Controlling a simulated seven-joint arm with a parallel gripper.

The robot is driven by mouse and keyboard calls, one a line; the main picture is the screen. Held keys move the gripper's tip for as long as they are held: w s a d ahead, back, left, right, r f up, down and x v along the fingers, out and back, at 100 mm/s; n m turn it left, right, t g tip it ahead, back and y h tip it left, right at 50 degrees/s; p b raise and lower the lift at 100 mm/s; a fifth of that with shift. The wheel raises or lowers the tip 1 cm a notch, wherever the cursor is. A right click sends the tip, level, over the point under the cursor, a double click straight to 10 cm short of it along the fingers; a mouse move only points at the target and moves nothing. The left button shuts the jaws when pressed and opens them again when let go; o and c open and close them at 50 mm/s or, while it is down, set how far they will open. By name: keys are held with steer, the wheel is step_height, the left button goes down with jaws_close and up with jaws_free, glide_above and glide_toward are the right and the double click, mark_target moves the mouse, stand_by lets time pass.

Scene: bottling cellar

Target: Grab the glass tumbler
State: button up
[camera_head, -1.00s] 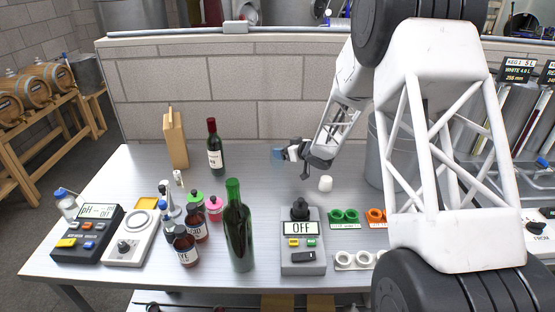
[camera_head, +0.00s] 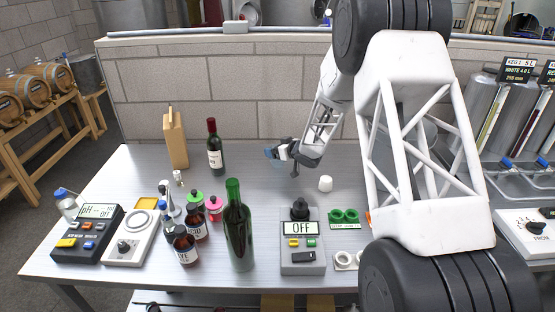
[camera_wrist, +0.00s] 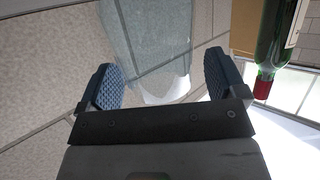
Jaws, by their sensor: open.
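The glass tumbler (camera_wrist: 148,40) is clear and faintly blue. In the wrist view it stands out between and beyond the two fingers of my gripper (camera_wrist: 162,78). The blue-padded fingers are spread, with a gap visible beside the glass on at least the left side. In the head view my gripper (camera_head: 279,152) is at the back of the table, and the tumbler (camera_head: 270,153) shows as a small bluish patch at its fingertips, partly hidden by them.
A red-capped wine bottle (camera_head: 215,150) stands left of my gripper, with a wooden box (camera_head: 176,138) beyond it. A tall green bottle (camera_head: 238,230) and a switch box (camera_head: 302,255) are nearer. The brick wall (camera_head: 230,100) rises behind.

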stand_by(0.4)
steer(key=c, duration=1.1)
steer(key=shift+o, duration=0.2)
steer(key=shift+r, duration=0.15)
steer(key=s+d+r, duration=0.1)
steer(key=s+r, duration=0.1)
steer(key=s, duration=0.6)
steer(key=s+d+r, duration=0.2)
steer(key=s, duration=0.5)
steer(key=shift+s+r, duration=0.35)
